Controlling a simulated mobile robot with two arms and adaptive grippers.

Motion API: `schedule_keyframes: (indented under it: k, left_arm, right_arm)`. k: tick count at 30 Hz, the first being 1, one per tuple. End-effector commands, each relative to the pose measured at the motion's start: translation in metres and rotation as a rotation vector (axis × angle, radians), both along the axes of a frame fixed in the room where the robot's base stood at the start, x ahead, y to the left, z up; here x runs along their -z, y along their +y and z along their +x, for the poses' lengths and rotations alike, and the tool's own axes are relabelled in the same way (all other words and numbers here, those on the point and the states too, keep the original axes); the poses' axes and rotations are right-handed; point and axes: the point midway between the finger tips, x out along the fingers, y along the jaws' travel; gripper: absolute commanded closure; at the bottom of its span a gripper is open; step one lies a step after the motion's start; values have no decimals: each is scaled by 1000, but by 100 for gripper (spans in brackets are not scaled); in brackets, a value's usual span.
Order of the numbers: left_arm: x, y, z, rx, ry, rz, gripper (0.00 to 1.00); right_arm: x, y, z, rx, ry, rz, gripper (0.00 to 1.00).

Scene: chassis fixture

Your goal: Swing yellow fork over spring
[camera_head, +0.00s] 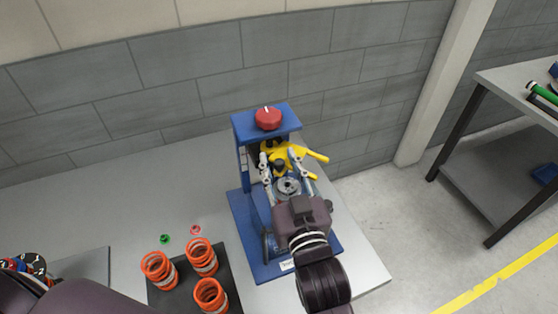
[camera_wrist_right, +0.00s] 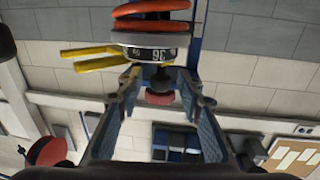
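The yellow fork (camera_head: 287,153) sits inside the blue fixture, its two handles pointing right. In the right wrist view, which looks upside down, its handles (camera_wrist_right: 92,57) show at the left. An orange spring (camera_wrist_right: 152,9) with a grey numbered disc (camera_wrist_right: 150,46) shows at the top of that view. The disc (camera_head: 288,187) also shows in the head view; the spring there is hidden. My right gripper (camera_head: 281,163) reaches into the fixture above the disc. Its fingers (camera_wrist_right: 160,82) are apart, with a dark rod between or beyond them; contact is unclear. My left gripper is out of view.
The blue fixture (camera_head: 242,220) has a red knob (camera_head: 268,118) on top. Several loose orange springs (camera_head: 201,257) stand on a dark mat (camera_head: 233,268). Small green (camera_head: 165,239) and pink (camera_head: 196,230) rings lie behind them. The grey table (camera_head: 120,195) is clear at the back left.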

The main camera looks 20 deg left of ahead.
Motion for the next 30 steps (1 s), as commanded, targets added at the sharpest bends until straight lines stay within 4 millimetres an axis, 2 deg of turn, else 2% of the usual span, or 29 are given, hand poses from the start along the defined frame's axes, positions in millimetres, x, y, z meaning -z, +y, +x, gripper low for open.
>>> schedule_keyframes:
  k: [5,15,21,30]
  left_arm:
    - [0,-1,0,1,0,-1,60]
    - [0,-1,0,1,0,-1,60]
    - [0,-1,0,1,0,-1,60]
    - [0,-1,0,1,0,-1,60]
  right_arm:
    - [1,-13,-21,-1,2,-1,66]
    - [2,-49,-81,-2,4,-1,66]
    - [0,-60,-97,-1,0,0,66]
    - [0,-62,-100,-1,-1,1,66]
